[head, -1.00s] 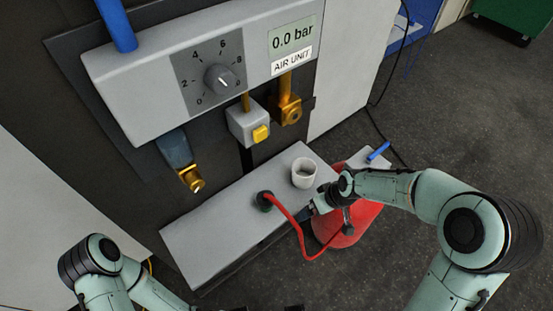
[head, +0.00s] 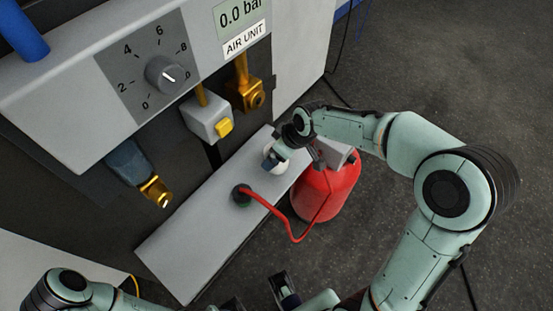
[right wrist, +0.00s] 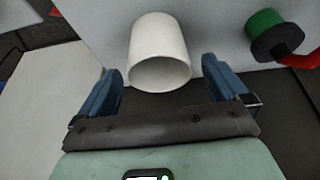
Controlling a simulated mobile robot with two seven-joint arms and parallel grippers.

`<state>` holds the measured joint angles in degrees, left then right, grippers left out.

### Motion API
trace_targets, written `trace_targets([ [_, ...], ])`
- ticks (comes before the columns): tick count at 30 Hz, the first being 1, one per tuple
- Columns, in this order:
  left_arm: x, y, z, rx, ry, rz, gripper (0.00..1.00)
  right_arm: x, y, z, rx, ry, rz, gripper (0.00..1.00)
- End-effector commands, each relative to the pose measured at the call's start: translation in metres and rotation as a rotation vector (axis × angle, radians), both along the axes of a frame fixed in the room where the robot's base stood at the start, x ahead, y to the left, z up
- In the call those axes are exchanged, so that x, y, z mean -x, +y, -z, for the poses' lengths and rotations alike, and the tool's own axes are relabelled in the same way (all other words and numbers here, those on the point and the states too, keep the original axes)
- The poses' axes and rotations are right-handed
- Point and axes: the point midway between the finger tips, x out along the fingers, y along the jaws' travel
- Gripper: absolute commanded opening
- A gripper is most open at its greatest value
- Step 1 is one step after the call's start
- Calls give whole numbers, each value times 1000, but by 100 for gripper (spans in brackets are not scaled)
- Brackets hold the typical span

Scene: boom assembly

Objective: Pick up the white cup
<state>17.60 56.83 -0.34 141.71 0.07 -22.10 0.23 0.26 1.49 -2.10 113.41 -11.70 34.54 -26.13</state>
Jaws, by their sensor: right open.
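The white cup (right wrist: 158,50) stands on the grey shelf (head: 190,245) below the air unit. In the right wrist view it shows ahead of and between the two blue fingers of my right gripper (right wrist: 162,72), with gaps on both sides. My right gripper is open and not clamped on the cup. In the head view, my right gripper (head: 279,155) covers most of the cup; only a pale part shows. My left gripper (head: 283,290) is partly in view at the bottom edge, away from the cup; its jaw state is unclear.
A red hose (head: 280,206) runs from a dark-green fitting (head: 241,196) on the shelf, near the cup. A red tank (head: 326,190) stands beside the shelf. Brass fittings (head: 245,95) and a yellow button (head: 225,127) are on the air unit above.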

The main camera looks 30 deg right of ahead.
Motion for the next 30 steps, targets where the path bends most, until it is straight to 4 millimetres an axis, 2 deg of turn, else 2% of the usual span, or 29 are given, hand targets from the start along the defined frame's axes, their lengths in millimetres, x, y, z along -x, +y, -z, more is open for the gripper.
trace_targets([
  [10, -1, 0, 3, 0, -4, 0, 43, -14, 5, 44, 0, 3, 0, 100],
  [19, -1, 0, 3, -1, -5, -1, 43, -16, 6, 49, 0, 0, 1, 100],
  [20, -1, 0, 3, -1, -5, -1, 43, -16, 6, 49, 0, 0, 1, 97],
  [24, -1, 0, 3, -1, -5, -1, 43, -16, 6, 49, 0, 0, 1, 51],
  [30, -1, 0, 3, -1, -5, -1, 43, -16, 6, 49, 0, 0, 1, 50],
])
